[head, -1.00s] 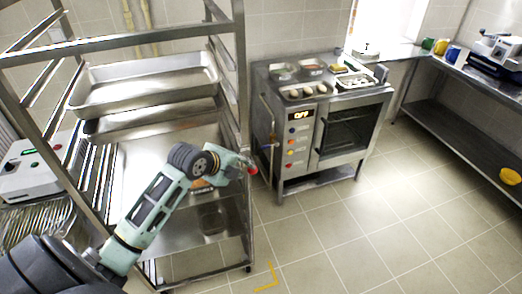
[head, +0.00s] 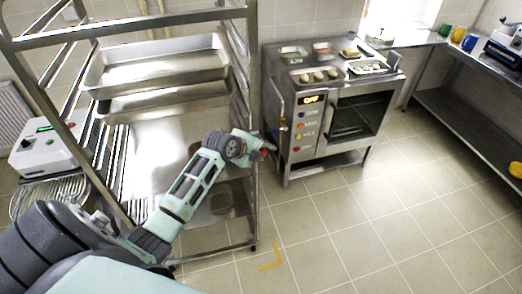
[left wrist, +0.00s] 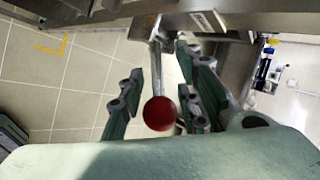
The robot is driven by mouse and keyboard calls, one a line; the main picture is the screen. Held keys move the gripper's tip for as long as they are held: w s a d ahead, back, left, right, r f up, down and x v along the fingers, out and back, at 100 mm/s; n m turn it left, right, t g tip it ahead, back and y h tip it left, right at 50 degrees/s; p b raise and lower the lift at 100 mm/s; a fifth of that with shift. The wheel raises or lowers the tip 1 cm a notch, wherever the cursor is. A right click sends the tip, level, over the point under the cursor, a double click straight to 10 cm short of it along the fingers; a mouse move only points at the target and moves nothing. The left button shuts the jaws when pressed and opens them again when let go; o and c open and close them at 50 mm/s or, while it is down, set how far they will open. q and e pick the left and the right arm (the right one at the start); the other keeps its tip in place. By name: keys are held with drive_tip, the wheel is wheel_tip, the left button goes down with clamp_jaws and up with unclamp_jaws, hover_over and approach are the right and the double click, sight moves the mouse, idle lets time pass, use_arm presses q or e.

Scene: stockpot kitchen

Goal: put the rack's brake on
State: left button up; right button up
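The metal rack (head: 250,100) stands at the left of the head view and holds large trays (head: 160,65). A red round knob (left wrist: 159,114) on a metal lever (left wrist: 156,55) shows in the left wrist view, close to the rack's frame. My left gripper (head: 267,147) is at the rack's right post in the head view. In the left wrist view its two fingers (left wrist: 160,95) are apart, with the red knob between them and a gap at each side. In the head view the knob is mostly hidden by the gripper. My right gripper is not in view.
A steel oven (head: 330,110) stands just right of the rack, close to my left gripper. A yellow corner mark (head: 270,262) lies on the tiled floor. The floor in front of the oven is clear. A white machine (head: 48,148) stands left of the rack.

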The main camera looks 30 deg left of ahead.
use_arm(q)
drive_tip(key=shift+c, duration=0.3)
clamp_jaws()
drive_tip(key=shift+w+a+r, duration=0.1)
drive_tip(key=shift+r, duration=0.1)
idle(0.4)
